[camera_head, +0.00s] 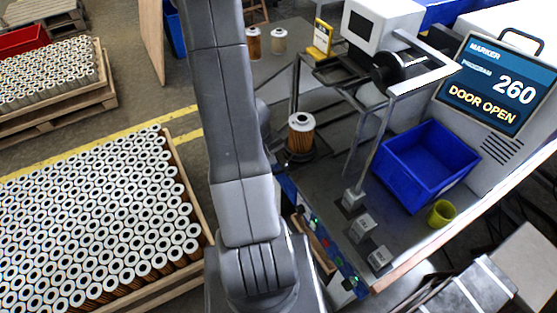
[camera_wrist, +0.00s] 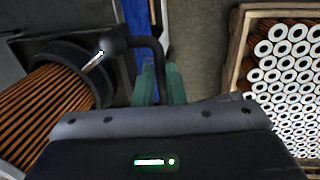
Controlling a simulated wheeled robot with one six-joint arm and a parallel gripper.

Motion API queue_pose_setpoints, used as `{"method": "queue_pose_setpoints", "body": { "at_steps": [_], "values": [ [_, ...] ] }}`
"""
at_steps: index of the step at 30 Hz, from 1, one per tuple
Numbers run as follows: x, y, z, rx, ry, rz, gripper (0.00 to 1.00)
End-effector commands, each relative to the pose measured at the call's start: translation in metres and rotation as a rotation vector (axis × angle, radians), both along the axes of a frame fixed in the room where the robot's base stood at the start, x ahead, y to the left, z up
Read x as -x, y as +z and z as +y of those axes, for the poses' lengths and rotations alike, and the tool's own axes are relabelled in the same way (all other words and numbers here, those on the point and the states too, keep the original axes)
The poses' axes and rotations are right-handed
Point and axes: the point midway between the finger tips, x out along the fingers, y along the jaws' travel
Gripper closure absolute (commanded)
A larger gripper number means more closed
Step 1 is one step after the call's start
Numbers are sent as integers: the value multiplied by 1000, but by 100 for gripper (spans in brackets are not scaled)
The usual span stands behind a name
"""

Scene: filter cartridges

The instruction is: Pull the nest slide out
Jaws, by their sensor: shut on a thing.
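The nest is a dark round cup (camera_wrist: 75,65) with an orange-pleated filter cartridge (camera_wrist: 40,105) seated in it, at the left of the wrist view. In the head view the cartridge (camera_head: 301,134) stands upright in the dark nest (camera_head: 298,155) on the marker's bench. A black bent handle (camera_wrist: 140,42) runs from a ball beside the nest to my gripper (camera_wrist: 159,82). The greenish fingers are shut on this handle. In the head view my arm hides the gripper and the handle.
The marker's screen (camera_head: 497,82) reads program 260, door open. A blue bin (camera_head: 425,165) and a yellow-green cup (camera_head: 441,213) stand on the bench at right. A pallet box (camera_head: 199,222) full of cartridges stands at left. Two cartridges (camera_head: 253,42) stand behind.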

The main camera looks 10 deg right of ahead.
Motion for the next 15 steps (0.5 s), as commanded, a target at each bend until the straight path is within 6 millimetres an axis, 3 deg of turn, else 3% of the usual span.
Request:
{"method": "queue_pose_setpoints", "body": {
  "at_steps": [13, 15],
  "values": [
    [3, 1, 9, -2, 0, -3, 100],
    [3, 1, 9, -2, 0, -3, 80]
  ]
}}
